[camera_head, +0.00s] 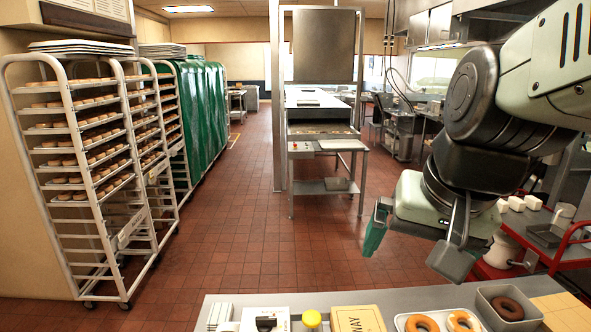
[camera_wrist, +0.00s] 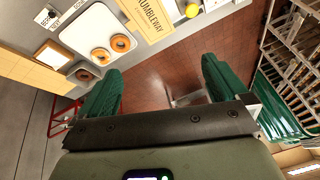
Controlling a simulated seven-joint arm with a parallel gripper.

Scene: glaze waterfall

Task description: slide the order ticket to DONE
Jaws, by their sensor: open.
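My gripper (camera_head: 415,250) is open and empty, raised over the floor beyond the counter's far edge. I cannot pick out the order ticket for certain. At the wrist view's upper left, a white square with an orange middle (camera_wrist: 53,54) lies beside a light wooden board (camera_wrist: 22,62). The lettering is too small to read, and no DONE mark is legible.
The counter (camera_head: 237,301) holds a yellow card box (camera_head: 357,319), a yellow ball-topped thing (camera_head: 312,318), a white tray (camera_head: 447,313) of ring doughnuts and a grey bin (camera_head: 486,296) with another. A red cart (camera_head: 577,237) stands right; racks (camera_head: 72,175) stand left.

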